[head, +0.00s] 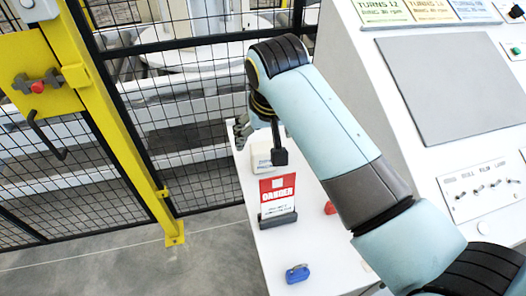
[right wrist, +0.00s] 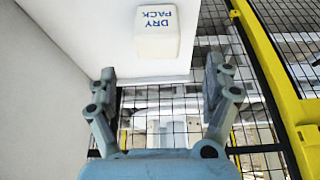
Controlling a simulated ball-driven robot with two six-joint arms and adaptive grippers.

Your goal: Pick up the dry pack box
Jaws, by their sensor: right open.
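The dry pack box (head: 262,160) is a small white block with blue lettering. It stands on the white ledge behind the danger sign, partly covered by my right gripper and wrist in the head view. In the right wrist view the dry pack box (right wrist: 157,32) shows whole, its lettering upside down, near the ledge corner. My right gripper (right wrist: 161,78) is open and empty, its fingers spread wider than the box, which lies beyond the fingertips. In the head view the right gripper (head: 242,128) is small and partly hidden by my arm. My left gripper is not in view.
A red and white danger sign (head: 278,196) stands in front of the box. A blue padlock (head: 297,273) and a red item (head: 330,208) lie on the white ledge (head: 265,240). A sloped control console (head: 445,90) rises right. Black mesh fencing and a yellow post (head: 125,150) stand left.

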